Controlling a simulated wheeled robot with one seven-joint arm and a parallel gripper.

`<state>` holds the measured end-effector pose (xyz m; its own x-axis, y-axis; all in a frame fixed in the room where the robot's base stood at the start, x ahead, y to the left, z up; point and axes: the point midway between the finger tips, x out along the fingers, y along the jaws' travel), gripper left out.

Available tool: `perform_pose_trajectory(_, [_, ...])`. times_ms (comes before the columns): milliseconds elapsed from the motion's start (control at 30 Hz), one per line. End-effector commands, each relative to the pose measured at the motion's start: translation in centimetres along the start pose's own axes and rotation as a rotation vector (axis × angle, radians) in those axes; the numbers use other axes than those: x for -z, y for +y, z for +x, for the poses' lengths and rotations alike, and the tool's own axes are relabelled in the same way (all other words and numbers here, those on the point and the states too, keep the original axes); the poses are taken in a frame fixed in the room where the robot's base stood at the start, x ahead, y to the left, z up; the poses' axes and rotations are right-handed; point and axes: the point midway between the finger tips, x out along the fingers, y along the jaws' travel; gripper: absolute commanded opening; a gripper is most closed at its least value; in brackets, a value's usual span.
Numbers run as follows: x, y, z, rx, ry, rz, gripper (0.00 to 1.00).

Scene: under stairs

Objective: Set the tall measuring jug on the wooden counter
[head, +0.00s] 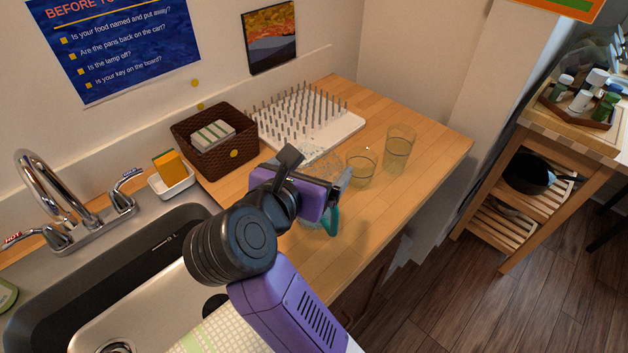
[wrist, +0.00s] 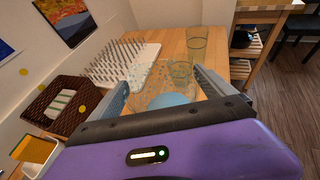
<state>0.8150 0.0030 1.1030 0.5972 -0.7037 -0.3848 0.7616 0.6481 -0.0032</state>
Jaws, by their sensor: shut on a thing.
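My gripper (head: 335,178) is over the wooden counter (head: 425,140), to the right of the sink. It is shut on a clear, see-through vessel, which I take to be the tall measuring jug (wrist: 150,80). In the wrist view the jug sits between the two fingers, with a pale blue area low in it. In the head view a teal part (head: 333,222) shows below the gripper, and my arm hides much of the jug. I cannot tell whether its base touches the counter.
Two clear glasses, a shorter one (head: 361,167) and a taller one (head: 398,150), stand just beyond my gripper. A white pegged drying rack (head: 345,128) and a brown basket (head: 187,142) stand at the back. The counter's right end is bare.

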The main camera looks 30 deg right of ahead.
Motion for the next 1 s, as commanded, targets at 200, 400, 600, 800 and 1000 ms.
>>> perform_pose_trajectory(200, [2.6, 0.0, 1.1, 0.0, -0.001, -0.003, 0.21])
perform_pose_trajectory(400, [3.7, 0.0, 1.6, -0.001, -0.001, 0.001, 0.21])
perform_pose_trajectory(600, [3.7, 0.0, 1.5, -0.001, -0.001, 0.002, 0.21])
perform_pose_trajectory(800, [4.1, 0.0, 1.7, 0.0, 0.001, 0.0, 1.0])
perform_pose_trajectory(1000, [4.1, 0.0, 1.7, 0.0, 0.001, -0.001, 1.0])
